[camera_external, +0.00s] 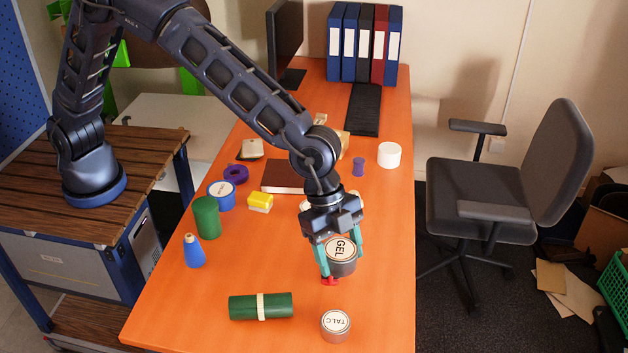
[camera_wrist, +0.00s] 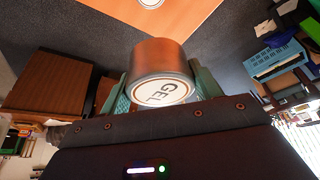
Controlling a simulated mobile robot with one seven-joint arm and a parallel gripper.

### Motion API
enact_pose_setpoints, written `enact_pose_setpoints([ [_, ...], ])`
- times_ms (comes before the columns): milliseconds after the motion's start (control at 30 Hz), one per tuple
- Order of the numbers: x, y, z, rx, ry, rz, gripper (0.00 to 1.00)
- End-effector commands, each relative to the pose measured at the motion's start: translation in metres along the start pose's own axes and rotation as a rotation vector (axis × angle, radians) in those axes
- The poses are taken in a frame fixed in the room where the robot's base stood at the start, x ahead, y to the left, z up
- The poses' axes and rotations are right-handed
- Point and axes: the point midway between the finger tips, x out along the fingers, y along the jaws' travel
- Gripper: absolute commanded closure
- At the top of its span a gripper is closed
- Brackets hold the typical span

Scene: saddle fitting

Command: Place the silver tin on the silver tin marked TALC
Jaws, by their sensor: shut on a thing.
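The silver tin (camera_external: 342,268) has a white lid marked GEL and is held above the orange table. My gripper (camera_external: 343,262) is shut on it, with a teal finger on either side. The held tin (camera_wrist: 160,58) fills the middle of the wrist view, its GEL lid towards the camera. The silver tin marked TALC (camera_external: 335,327) stands upright on the table near the front, lower in the picture than my gripper and apart from the held tin. Its lid is bare. A pale round shape at the top edge of the wrist view is too cut off to identify.
A green cylinder with a pale band (camera_external: 261,307) lies left of the TALC tin. A blue bottle (camera_external: 194,251) and green canister (camera_external: 206,217) stand further left. The table's right edge is close to the TALC tin. An office chair (camera_external: 500,205) stands beyond it.

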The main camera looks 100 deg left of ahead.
Motion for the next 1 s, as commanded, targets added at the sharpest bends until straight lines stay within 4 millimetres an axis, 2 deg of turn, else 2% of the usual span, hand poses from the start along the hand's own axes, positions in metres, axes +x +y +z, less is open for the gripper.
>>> enact_pose_setpoints([
  [600, 0.117, 0.001, 0.049, -0.002, -0.003, 0.001, 0.64],
  [800, 0.139, 0.000, 0.058, 0.000, -0.001, 0.001, 0.64],
  [1000, 0.148, 0.001, 0.061, -0.001, -0.001, 0.002, 0.64],
])
